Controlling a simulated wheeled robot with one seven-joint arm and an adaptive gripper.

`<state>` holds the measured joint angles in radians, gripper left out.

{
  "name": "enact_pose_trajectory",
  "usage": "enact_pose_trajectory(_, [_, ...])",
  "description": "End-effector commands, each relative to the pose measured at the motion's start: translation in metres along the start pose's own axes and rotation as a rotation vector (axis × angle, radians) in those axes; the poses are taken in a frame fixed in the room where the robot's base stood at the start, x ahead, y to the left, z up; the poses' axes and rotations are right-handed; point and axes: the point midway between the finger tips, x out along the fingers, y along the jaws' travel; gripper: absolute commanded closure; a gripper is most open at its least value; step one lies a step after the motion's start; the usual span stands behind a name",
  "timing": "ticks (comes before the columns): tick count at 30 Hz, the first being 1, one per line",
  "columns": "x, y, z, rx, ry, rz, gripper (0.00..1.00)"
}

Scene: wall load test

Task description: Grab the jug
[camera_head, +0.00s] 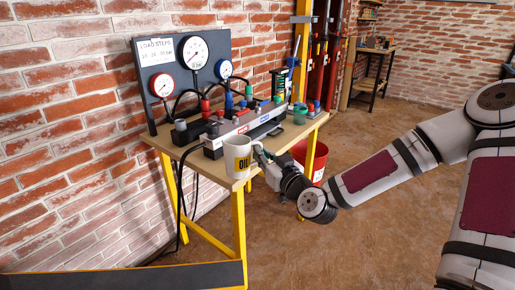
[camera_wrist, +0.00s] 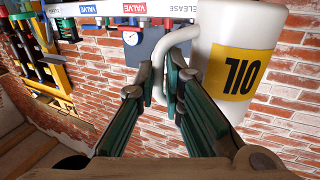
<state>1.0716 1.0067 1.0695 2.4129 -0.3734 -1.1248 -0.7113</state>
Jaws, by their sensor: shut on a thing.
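The jug (camera_head: 237,160) is white with a yellow OIL label and is upright at the front corner of the wooden table. I cannot tell whether its base touches the tabletop. Its handle faces right, toward my gripper (camera_head: 261,157). In the wrist view the jug (camera_wrist: 216,42) fills the upper right, with its label upside down. There my gripper (camera_wrist: 162,77) has its two green-sided fingers on either side of the jug's white handle, shut on it. Part of the handle is hidden behind the fingers.
The table (camera_head: 165,142) has yellow legs and carries a valve block (camera_head: 245,127) just behind the jug. A gauge board (camera_head: 185,70) stands behind that, near the brick wall. A red bucket (camera_head: 318,160) is on the floor right of the table. Open floor lies at front right.

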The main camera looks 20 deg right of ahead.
Motion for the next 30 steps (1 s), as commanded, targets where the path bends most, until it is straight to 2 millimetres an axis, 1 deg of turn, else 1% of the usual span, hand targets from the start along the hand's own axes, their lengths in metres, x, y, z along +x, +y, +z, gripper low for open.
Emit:
enact_pose_trajectory(1, [-0.007,0.000,-0.002,-0.002,0.001,0.000,1.00])
enact_pose_trajectory(12, [-0.054,-0.005,-0.006,-0.001,0.000,0.000,1.00])
enact_pose_trajectory(15, [-0.056,-0.004,-0.009,0.003,0.002,0.001,1.00])
enact_pose_trajectory(30, [-0.070,-0.005,-0.009,0.002,0.003,0.001,1.00])
